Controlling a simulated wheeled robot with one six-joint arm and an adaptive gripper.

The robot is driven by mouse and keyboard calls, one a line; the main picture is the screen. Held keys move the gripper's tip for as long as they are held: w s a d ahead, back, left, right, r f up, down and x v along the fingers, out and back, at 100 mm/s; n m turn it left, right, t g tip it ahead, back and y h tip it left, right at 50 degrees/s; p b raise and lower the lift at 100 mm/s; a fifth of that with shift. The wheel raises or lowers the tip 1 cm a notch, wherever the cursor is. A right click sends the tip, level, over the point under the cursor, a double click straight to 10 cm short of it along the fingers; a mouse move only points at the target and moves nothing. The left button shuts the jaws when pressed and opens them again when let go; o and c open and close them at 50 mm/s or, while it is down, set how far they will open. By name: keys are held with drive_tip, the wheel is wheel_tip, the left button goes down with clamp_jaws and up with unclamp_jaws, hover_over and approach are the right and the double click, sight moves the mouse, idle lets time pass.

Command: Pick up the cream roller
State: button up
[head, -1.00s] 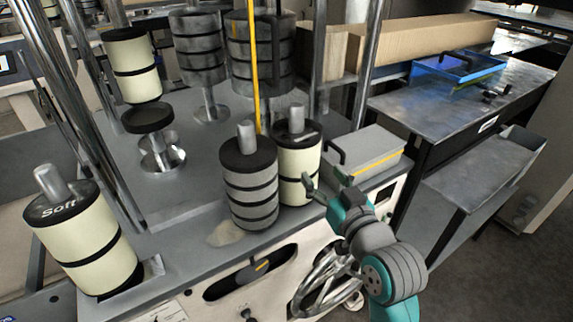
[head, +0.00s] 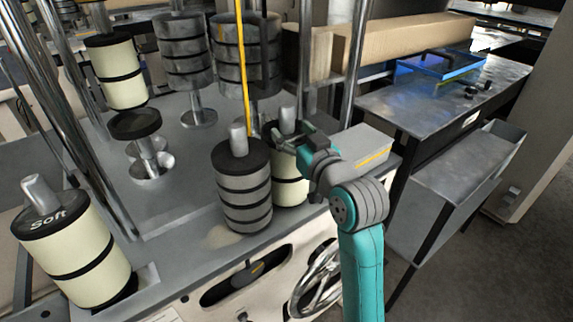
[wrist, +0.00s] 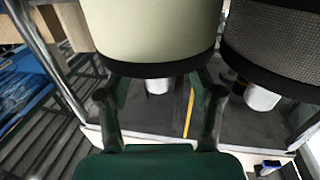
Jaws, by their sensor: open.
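A cream roller (head: 290,180) with black bands and a metal shaft stands upright on the machine deck, just right of a grey banded roller (head: 243,190). My gripper (head: 283,135) is open at the top of this cream roller and hides part of its upper end. In the wrist view, my gripper's (wrist: 160,98) two fingers reach toward the black-edged end of the cream roller (wrist: 150,32), spread to either side; contact cannot be told. Two other cream rollers show, one marked "Soft" (head: 80,250) at the left front and one (head: 117,75) at the upper left.
The grey roller is close beside the cream one, also in the wrist view (wrist: 275,50). A yellow rod (head: 244,70) and metal posts rise behind. A grey box (head: 360,148) sits at right. A blue tray (head: 440,66) lies on the side table (head: 430,105).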

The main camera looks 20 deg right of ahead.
sight(290, 127)
drive_tip(key=shift+w+a, duration=0.1)
drive_tip(key=shift+w, duration=2.1)
clamp_jaws()
drive_tip(key=shift+r, duration=0.1)
